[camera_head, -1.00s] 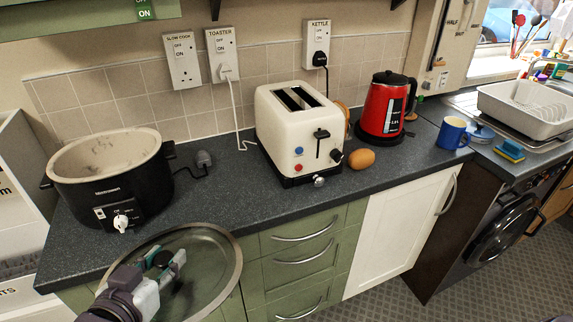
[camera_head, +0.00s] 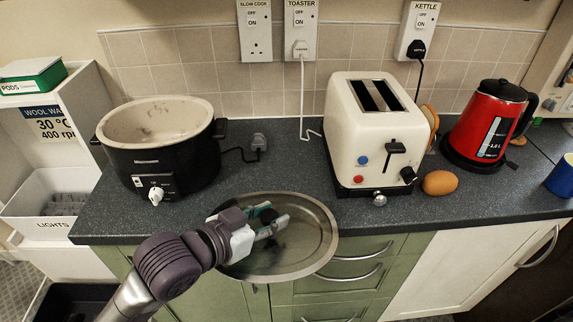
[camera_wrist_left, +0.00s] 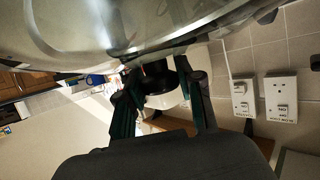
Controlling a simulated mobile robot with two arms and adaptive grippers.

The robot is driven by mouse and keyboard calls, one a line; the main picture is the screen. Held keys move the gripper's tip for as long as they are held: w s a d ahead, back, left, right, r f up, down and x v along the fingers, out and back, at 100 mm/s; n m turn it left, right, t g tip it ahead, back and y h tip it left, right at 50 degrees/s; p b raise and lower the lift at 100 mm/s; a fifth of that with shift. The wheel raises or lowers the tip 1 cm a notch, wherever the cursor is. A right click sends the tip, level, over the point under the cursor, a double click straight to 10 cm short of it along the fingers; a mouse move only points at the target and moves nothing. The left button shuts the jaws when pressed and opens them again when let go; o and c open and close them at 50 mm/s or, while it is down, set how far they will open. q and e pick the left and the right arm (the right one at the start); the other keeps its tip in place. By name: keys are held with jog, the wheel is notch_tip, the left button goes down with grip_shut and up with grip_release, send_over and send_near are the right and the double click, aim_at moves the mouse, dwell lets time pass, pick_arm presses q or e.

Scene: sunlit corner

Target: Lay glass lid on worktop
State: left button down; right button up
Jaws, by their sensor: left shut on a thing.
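The glass lid (camera_head: 318,232) is a clear oval with a metal rim. In the head view it overlaps the front edge of the dark speckled worktop (camera_head: 400,204), between the slow cooker and the toaster. I cannot tell whether it touches the worktop. My left gripper (camera_head: 272,222) is shut on the lid's dark knob. In the left wrist view the lid (camera_wrist_left: 110,30) fills the top, and the fingers (camera_wrist_left: 160,95) grip the black knob below it. My right gripper is not in view.
A black slow cooker (camera_head: 165,165) without a cover stands at the left.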

pick_arm(q)
jog(key=w, duration=0.5)
jog(key=shift+r+p, duration=0.2)
jog(key=shift+p, duration=0.1)
jog(key=w+p, duration=0.1)
jog(key=w, duration=0.9)
jog(key=shift+w+f, duration=0.1)
jog(key=shift+w, duration=0.3)
jog(key=shift+w+f, duration=0.1)
jog(key=shift+w, duration=0.1)
notch_tip(320, 180, down, 3)
jog(key=shift+f+p, duration=0.15)
jog(key=shift+p, duration=0.4)
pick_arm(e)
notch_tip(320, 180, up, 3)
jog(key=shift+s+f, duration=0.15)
pick_arm(q)
jog(key=shift+f, duration=0.1)
jog(key=shift+f, duration=0.1)
jog(key=c, duration=0.7)
grip_release()
jog(key=shift+s+f, duration=0.1)
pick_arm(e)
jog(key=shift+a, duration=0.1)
